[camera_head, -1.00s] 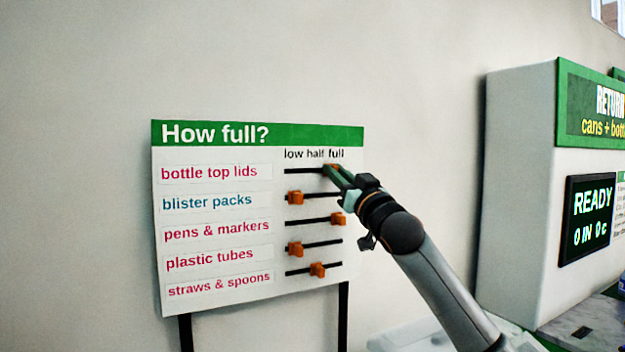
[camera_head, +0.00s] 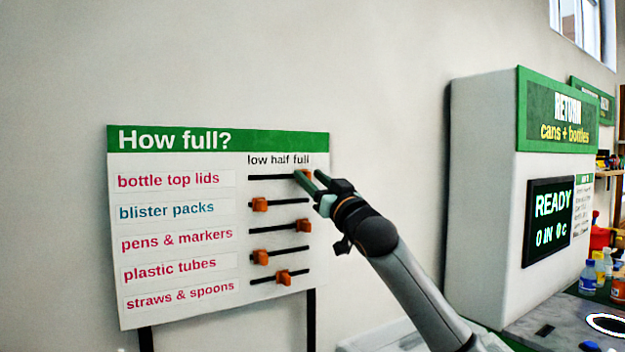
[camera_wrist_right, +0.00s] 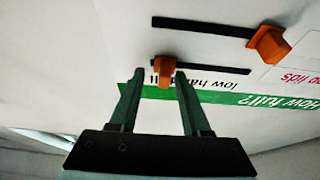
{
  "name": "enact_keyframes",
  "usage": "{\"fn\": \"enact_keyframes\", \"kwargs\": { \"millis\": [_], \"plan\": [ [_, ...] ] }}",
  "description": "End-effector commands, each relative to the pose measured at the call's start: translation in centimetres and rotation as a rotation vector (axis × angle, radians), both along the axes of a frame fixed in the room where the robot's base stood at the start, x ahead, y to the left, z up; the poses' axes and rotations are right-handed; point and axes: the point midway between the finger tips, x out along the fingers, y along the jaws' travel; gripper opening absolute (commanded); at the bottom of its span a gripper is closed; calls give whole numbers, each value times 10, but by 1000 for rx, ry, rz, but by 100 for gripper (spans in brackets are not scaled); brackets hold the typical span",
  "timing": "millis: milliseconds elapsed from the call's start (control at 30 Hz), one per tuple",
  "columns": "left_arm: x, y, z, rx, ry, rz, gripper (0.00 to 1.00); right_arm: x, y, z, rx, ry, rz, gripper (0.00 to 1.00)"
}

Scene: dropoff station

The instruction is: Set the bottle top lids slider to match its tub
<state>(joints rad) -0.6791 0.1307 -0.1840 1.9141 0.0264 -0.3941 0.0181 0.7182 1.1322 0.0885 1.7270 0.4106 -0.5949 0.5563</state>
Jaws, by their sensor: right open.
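The "How full?" board (camera_head: 180,215) stands against the wall at the left of the head view. Its bottle top lids slider is an orange knob (camera_head: 306,173) at the full end of the top black track (camera_head: 270,178). In the right wrist view, which shows the board upside down, the same knob (camera_wrist_right: 164,72) sits between the tips of my right gripper (camera_wrist_right: 158,82). The green fingers are open, with a visible gap on each side of the knob's lower part. In the head view my right gripper (camera_head: 309,180) partly hides the knob. My left gripper is not in view.
The blister packs knob (camera_head: 259,205) is at low, just below. Pens & markers knob (camera_head: 303,226) is near full, plastic tubes knob (camera_head: 260,257) near low, straws & spoons knob (camera_head: 283,277) around half. A return machine (camera_head: 490,200) stands at right; wall between is clear.

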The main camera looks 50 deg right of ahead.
Motion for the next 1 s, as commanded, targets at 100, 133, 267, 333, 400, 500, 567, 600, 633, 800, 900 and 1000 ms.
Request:
{"fn": "enact_keyframes", "kwargs": {
  "millis": [100, 133, 267, 333, 400, 500, 567, 600, 633, 800, 900, 1000],
  "plan": [
    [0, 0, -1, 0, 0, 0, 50, -1, 1, -1, -1, 0, 2, 48],
    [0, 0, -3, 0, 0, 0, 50, -1, 1, -2, 0, 1, 2, 48],
    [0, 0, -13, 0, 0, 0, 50, -11, 5, -10, -1, 0, 3, 48],
    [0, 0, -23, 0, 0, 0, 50, -20, 8, -16, -3, 1, 2, 48],
    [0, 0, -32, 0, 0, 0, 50, -31, 11, -22, -2, 2, 2, 48],
    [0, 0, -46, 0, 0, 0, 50, -48, 17, -29, -4, 1, 3, 48],
    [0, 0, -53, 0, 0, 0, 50, -57, 20, -32, -3, -1, 1, 48],
    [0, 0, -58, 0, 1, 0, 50, -63, 22, -35, -3, 1, 2, 48],
    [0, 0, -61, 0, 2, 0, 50, -68, 23, -37, -3, 0, 2, 48],
    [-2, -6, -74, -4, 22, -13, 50, -91, 30, -45, -1, -1, 1, 48],
    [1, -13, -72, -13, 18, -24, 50, -101, 33, -47, 1, -1, 0, 48],
    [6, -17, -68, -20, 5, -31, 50, -107, 35, -48, 1, 0, 1, 48]
  ]
}}
